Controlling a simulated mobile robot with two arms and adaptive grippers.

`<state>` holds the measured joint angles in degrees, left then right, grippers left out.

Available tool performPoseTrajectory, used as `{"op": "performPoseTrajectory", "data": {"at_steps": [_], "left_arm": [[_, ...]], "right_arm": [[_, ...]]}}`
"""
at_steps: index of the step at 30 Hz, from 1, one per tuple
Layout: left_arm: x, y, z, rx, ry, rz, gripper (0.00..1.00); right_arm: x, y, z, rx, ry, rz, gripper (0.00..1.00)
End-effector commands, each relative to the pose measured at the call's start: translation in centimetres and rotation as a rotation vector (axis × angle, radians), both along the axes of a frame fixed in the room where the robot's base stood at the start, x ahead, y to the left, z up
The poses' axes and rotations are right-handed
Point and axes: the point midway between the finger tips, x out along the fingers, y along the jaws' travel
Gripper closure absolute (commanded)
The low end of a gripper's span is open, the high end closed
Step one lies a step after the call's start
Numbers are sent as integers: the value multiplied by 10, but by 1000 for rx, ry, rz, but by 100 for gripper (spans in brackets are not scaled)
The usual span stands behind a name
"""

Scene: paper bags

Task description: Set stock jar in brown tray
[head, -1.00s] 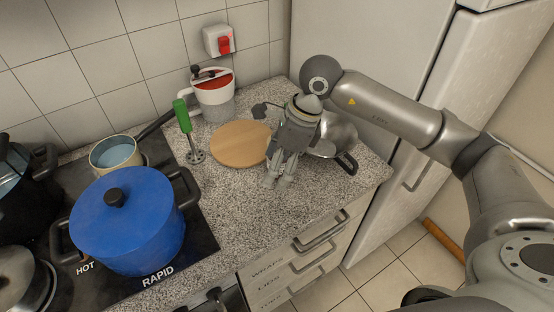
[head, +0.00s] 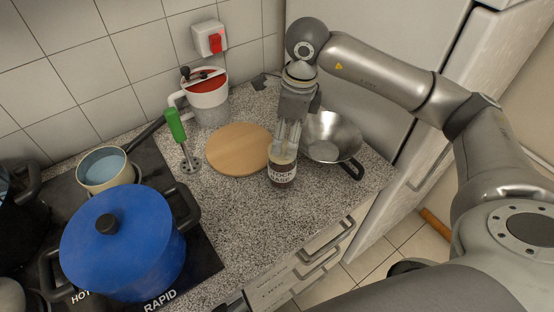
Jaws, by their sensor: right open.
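The stock jar (head: 282,173) stands upright on the speckled counter, to the right of a round wooden board. It has a dark body, a pale top and a white label. My right gripper (head: 287,146) points down with its fingers open at the jar's top, overlapping it in the picture. I cannot tell whether the fingers touch the jar. The fingers hide part of the jar's top. I see no brown tray that I can clearly make out. My left gripper is not in view.
The wooden board (head: 238,150) lies left of the jar and a metal pan (head: 332,132) right of it. A green hand blender (head: 176,126), a red-topped pot (head: 207,97) and a blue pot (head: 118,240) stand further left. Bare counter (head: 240,215) lies in front of the jar.

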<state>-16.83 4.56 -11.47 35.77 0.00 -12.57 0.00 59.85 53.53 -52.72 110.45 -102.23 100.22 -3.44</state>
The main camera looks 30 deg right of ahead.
Motion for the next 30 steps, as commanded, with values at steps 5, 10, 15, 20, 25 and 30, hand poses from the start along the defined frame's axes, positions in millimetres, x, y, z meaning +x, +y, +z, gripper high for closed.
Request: {"op": "performPoseTrajectory", "data": {"at_steps": [5, 10, 15, 20, 25, 30], "left_arm": [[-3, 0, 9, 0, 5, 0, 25], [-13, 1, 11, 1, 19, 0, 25], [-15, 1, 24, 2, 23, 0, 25], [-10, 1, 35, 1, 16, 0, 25], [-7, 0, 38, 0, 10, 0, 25], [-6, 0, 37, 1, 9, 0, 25]], "right_arm": [[1, 4, -28, 0, 6, 3, 28], [2, 5, -42, 0, 2, 3, 28], [1, 8, -56, 0, 5, 2, 28], [2, 12, -79, 1, 5, 4, 28], [3, 13, -93, 1, 1, 2, 28], [4, 13, -94, 1, 0, 3, 28]]}}
